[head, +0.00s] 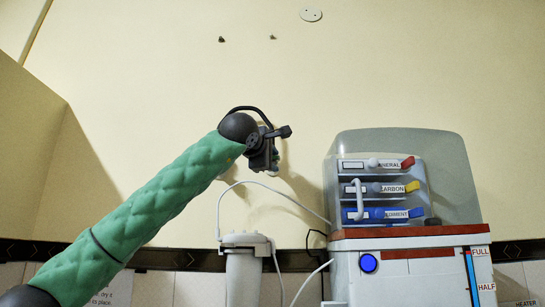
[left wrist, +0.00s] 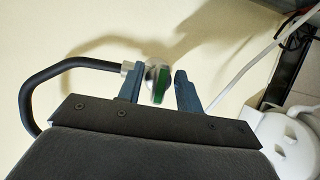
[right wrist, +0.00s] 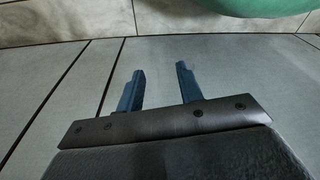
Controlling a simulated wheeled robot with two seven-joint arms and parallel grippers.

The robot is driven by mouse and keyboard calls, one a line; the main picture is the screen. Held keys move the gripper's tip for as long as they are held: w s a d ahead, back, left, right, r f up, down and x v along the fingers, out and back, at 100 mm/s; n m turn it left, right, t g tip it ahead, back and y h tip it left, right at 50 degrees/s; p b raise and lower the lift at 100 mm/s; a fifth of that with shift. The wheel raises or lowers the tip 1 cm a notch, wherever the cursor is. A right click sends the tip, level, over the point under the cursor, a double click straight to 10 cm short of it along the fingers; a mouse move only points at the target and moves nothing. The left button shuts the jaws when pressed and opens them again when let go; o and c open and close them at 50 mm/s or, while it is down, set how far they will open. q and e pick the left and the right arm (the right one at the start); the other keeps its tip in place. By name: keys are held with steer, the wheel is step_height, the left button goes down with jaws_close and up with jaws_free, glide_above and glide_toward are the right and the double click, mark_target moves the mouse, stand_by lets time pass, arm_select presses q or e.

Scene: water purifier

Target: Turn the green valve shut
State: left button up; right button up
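The green valve (left wrist: 160,86) shows in the left wrist view as a small green handle on a shiny metal body, close to the wall. My left gripper (left wrist: 157,69) is open with one blue finger on each side of the valve. A narrow gap shows on the right finger's side; I cannot tell whether the left finger touches it. In the head view my left gripper (head: 265,153) is up against the wall area and hides the valve. My right gripper (right wrist: 160,68) is open and empty in the right wrist view, over grey boards, and is outside the head view.
A water purifier (head: 410,265) with a clear cover and coloured filter handles stands at right. A white filter canister (head: 243,270) with thin tubes is below my left gripper. A black curved tube (left wrist: 35,95) runs beside the gripper. The upper wall is mostly bare.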

arm_select(q)
steer(key=c, duration=0.6)
arm_select(e)
steer(key=shift+s+f, duration=0.1)
steer(key=shift+s, duration=0.05)
